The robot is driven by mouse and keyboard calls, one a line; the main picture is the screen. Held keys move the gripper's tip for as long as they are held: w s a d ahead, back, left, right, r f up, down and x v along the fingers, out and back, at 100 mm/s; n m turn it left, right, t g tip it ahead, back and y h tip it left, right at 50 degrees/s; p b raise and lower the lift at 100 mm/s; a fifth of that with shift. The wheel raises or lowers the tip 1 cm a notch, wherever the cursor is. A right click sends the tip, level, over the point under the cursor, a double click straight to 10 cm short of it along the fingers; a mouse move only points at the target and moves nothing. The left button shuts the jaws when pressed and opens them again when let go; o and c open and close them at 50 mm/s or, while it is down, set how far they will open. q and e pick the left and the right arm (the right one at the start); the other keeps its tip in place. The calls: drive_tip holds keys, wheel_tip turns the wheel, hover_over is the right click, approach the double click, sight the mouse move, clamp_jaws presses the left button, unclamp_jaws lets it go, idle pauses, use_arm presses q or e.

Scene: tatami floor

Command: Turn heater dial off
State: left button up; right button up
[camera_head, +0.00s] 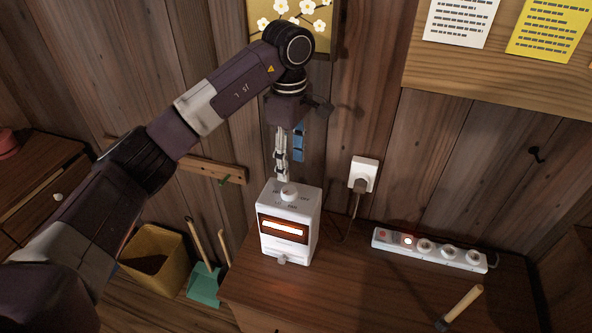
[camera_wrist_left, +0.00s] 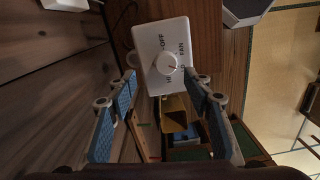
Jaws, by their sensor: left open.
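The white heater (camera_head: 301,244) stands on the wooden cabinet top, with its orange bar glowing. Its round white dial (camera_head: 289,192) is on top; in the left wrist view the dial (camera_wrist_left: 167,63) sits among the labels OFF, FAN, HI and a partly hidden one. A small red mark shows on the dial, on the side away from OFF. My left gripper (camera_head: 282,178) points down just above the dial. In the left wrist view its blue-padded fingers (camera_wrist_left: 160,82) are open and apart, with nothing between them. Contact with the dial cannot be told. My right gripper is not in view.
A plug in the wall outlet (camera_head: 364,173) has a cord running down behind the cabinet top. A lit power strip (camera_head: 430,250) lies right of the heater. A wooden-handled tool (camera_head: 463,303) is at front right. A yellow bin (camera_head: 156,258) and green dustpan (camera_head: 204,284) stand left.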

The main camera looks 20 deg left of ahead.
sight(289, 190)
use_arm(q)
drive_tip(key=shift+s+a+f, duration=0.1)
drive_tip(key=shift+a, duration=0.15)
drive_tip(key=f+p, duration=0.1)
drive_tip(key=f, duration=0.1)
drive_tip(key=s+f, duration=0.1)
drive_tip(key=f, duration=0.1)
drive_tip(key=shift+s+d+f+p, duration=0.1)
drive_tip(key=shift+s+f+p, duration=0.1)
drive_tip(key=shift+p, duration=0.2)
drive_tip(key=shift+w+f, duration=0.25)
drive_tip(key=shift+f, duration=0.95)
drive_tip(key=c, duration=1.1)
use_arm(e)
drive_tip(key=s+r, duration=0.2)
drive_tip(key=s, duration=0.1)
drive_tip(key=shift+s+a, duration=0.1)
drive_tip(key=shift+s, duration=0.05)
